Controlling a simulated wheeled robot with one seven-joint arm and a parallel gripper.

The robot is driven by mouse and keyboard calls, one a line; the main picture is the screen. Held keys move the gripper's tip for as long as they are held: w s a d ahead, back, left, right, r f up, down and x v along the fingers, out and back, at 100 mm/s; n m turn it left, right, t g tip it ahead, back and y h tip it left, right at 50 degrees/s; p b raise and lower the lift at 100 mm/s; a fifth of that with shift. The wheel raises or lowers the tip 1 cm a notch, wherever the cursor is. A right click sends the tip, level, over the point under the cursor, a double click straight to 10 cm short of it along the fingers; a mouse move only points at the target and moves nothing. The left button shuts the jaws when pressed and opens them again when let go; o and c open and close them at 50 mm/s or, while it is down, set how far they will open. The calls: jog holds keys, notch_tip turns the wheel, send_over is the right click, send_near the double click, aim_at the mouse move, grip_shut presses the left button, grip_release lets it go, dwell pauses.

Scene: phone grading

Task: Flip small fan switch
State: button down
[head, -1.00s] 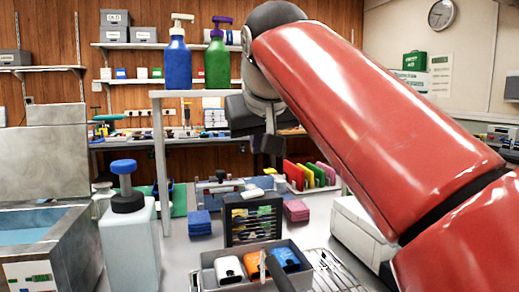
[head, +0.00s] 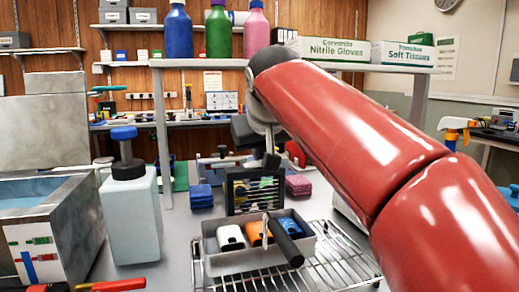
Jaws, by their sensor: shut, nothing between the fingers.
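The small fan looks to be the black, boxy unit (head: 229,195) with a dark slatted front, standing upright on the bench behind a grey tray. Its switch is too small to make out. My gripper (head: 271,160) hangs just above and behind the fan's top right edge, partly hidden by my red arm. Its fingers look shut and empty. I cannot tell whether it touches the fan.
The grey tray (head: 212,262) holds white, orange and blue items and a black-handled tool (head: 284,243), on a wire rack (head: 330,265). Blue sponges (head: 201,196) and pink sponges (head: 298,186) flank the fan. A white jug (head: 131,215) stands left. A shelf (head: 200,63) with bottles spans above.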

jog(key=shift+d+f+y, duration=0.1)
jog(key=shift+f+y, duration=0.2)
jog(key=shift+f, duration=0.05)
jog(key=shift+s+a+r, duration=0.1)
jog(key=shift+s+a, duration=0.1)
jog(key=shift+a, duration=0.6)
